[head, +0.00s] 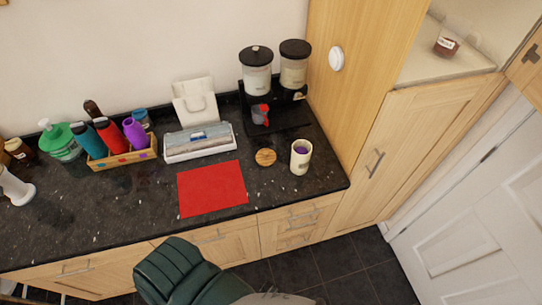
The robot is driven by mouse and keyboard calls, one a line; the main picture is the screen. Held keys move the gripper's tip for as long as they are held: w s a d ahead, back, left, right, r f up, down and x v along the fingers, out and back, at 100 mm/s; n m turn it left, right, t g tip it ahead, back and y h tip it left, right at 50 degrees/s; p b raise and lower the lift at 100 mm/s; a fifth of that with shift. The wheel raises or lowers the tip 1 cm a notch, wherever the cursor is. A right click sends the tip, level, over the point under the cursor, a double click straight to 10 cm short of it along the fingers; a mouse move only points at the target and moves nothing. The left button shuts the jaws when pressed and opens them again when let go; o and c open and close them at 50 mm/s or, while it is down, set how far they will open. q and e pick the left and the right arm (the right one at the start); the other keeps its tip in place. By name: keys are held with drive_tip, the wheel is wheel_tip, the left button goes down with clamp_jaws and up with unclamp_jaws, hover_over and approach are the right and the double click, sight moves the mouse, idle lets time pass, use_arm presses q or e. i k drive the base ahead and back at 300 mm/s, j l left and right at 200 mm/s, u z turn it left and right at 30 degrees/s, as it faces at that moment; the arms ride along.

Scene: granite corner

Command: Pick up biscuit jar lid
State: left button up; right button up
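The biscuit jar lid looks to be the round wooden disc (265,157) lying flat on the dark granite counter (120,210). It is just right of the red mat (212,188), with a small gap between them. A cream jar (301,160) stands upright and open to the right of the lid, apart from it, with something purple inside. Neither of my grippers can be made out in the head view.
Behind the lid stands a black dispenser (272,118) with two lidded clear canisters and a red-marked cup. A wrap box (199,141) and a wooden crate of bottles (124,156) are left. A tall wooden cabinet (345,110) bounds the right.

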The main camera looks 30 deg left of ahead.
sight(264, 157)
drive_tip(key=i+l+u, duration=0.15)
drive_tip(key=l+u, duration=0.15)
drive_tip(key=i+l+u, duration=0.1)
drive_tip(key=l+u, duration=0.2)
drive_tip(key=i+l+u, duration=0.1)
drive_tip(key=l+u, duration=0.5)
drive_tip(key=l, duration=0.15)
